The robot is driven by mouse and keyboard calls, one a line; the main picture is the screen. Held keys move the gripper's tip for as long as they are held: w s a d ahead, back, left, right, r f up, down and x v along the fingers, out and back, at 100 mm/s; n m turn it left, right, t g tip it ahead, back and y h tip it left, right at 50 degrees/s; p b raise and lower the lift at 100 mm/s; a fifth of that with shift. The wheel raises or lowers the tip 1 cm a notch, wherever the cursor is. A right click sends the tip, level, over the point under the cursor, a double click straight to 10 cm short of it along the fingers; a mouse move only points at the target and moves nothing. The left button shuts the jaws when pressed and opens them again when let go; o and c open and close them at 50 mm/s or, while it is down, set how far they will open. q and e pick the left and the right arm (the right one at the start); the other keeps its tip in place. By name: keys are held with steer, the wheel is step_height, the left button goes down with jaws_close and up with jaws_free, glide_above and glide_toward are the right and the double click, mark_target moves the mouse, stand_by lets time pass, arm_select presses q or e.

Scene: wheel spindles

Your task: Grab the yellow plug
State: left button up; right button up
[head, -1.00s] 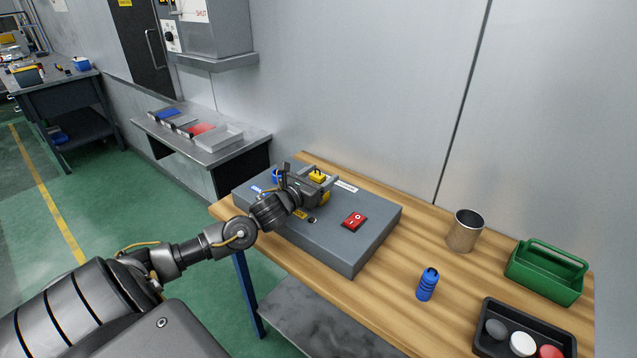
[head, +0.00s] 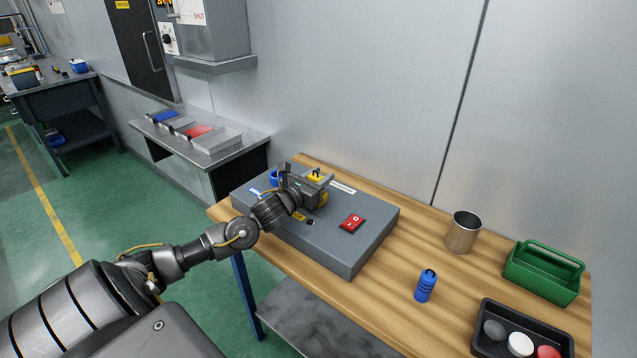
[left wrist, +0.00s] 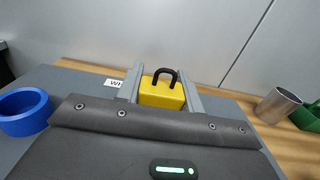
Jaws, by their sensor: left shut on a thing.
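The yellow plug (left wrist: 162,93) is a yellow block with a black loop handle, between the two grey fingers of my left gripper in the left wrist view. In the head view the yellow plug (head: 315,175) shows at the far side of my left gripper (head: 321,182), over the back of the grey box (head: 352,249). My left gripper is shut on it. The plug's lower part is hidden, so I cannot tell if it touches the box. My right gripper is not in view.
A blue ring (left wrist: 24,111) stands on the box, left of my gripper. The box also bears a red switch (head: 352,223). On the wooden table are a metal cup (head: 463,232), a blue bottle (head: 425,286), a green carrier (head: 543,272) and a black tray (head: 484,343).

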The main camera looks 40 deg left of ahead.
arm_select(q)
steer(key=shift+r, duration=0.5)
steer(key=s+r+b, duration=0.2)
steer(key=s+r, duration=1)
steer(key=s, duration=0.2)
steer(key=shift+a, duration=0.3)
steer(key=shift+f, duration=0.1)
